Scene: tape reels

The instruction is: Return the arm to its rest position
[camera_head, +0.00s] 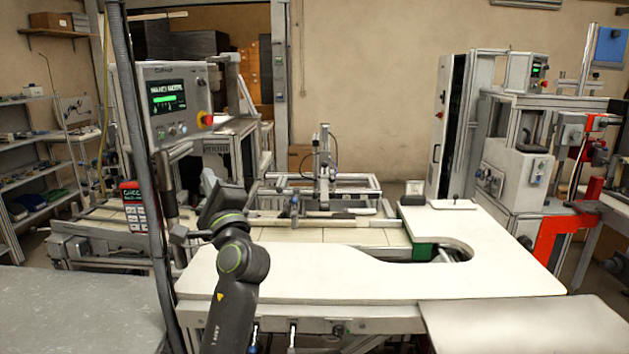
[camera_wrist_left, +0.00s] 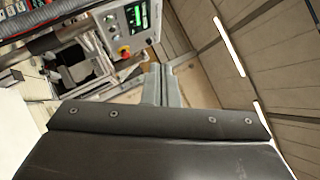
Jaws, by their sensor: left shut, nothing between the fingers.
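My left arm rises from the bottom of the head view, bent in front of the white worktop. My left gripper (camera_head: 208,184) is raised above the worktop's left end, its dark body partly behind the wrist. In the left wrist view, the pale fingers of the left gripper (camera_wrist_left: 161,84) are together, with nothing between them. The gripper appears clear of the machines around it. My right gripper is in neither view. No tape reel can be made out.
A control panel (camera_head: 173,100) on a post stands close to the left gripper. It also shows in the left wrist view (camera_wrist_left: 130,25). The white worktop (camera_head: 330,275) is mostly bare. A grey table (camera_head: 80,310) lies at left, and machines stand behind and at right.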

